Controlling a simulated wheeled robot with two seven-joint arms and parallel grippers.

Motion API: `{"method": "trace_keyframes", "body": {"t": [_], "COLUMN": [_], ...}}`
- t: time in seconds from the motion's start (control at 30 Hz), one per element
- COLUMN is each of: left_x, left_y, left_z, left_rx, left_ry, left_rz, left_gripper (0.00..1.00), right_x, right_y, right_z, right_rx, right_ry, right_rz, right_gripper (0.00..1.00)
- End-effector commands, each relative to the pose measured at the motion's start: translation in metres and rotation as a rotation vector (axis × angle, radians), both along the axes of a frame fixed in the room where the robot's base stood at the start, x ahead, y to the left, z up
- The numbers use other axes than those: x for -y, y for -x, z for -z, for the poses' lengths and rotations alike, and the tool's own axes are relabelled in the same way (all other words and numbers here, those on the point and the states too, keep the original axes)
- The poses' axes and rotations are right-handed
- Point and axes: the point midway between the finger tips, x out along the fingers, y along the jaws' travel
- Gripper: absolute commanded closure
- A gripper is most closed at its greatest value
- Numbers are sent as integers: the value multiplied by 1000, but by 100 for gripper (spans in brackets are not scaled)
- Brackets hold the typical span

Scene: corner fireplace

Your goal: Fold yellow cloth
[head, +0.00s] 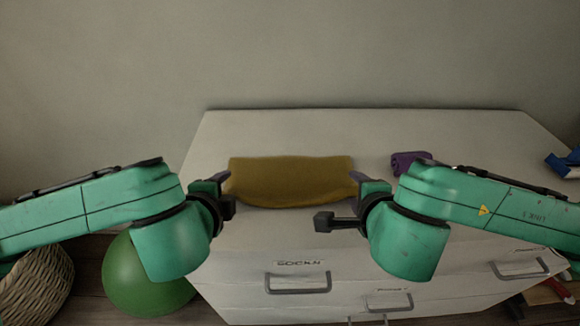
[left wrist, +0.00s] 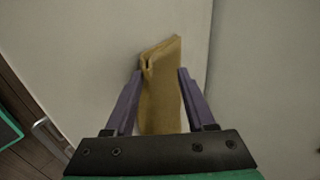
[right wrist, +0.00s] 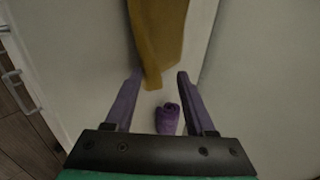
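The yellow cloth (head: 290,182) lies as a wide strip on the white dresser top, its lower edge near the front edge. In the left wrist view the cloth (left wrist: 160,95) shows a layered end and lies between the spread fingers of my left gripper (left wrist: 160,72). In the head view my left gripper (head: 225,194) is at the cloth's left end. My right gripper (head: 339,200) is open at its right end. In the right wrist view the cloth (right wrist: 156,40) lies mostly beyond the fingertips, its near corner reaching between them. Whether either gripper touches it is unclear.
A purple rolled cloth (head: 405,162) lies right of the yellow one, partly behind my right arm. The dresser (head: 460,135) has handled drawers in front. A green ball (head: 145,280) and a wicker basket (head: 38,285) stand on the floor at left. The back of the top is clear.

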Motion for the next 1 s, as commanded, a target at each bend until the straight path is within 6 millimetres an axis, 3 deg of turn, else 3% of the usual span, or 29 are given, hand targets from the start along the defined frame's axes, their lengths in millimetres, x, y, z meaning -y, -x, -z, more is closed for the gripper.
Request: {"method": "trace_keyframes", "body": {"t": [0.27,0.7,1.0], "left_x": [0,1,0], "left_y": [0,18,20], "left_z": [-6,-85,-90], "left_rx": [2,1,-1], "left_ry": [1,2,-1], "left_rz": [1,1,1], "left_gripper": [45,45,45], "right_x": [0,0,0], "right_y": [0,18,20], "right_z": [-6,-86,-90], "right_rx": [2,3,-1], "right_ry": [0,-1,1], "right_rz": [0,0,-1], "right_gripper": [45,45,45]}}
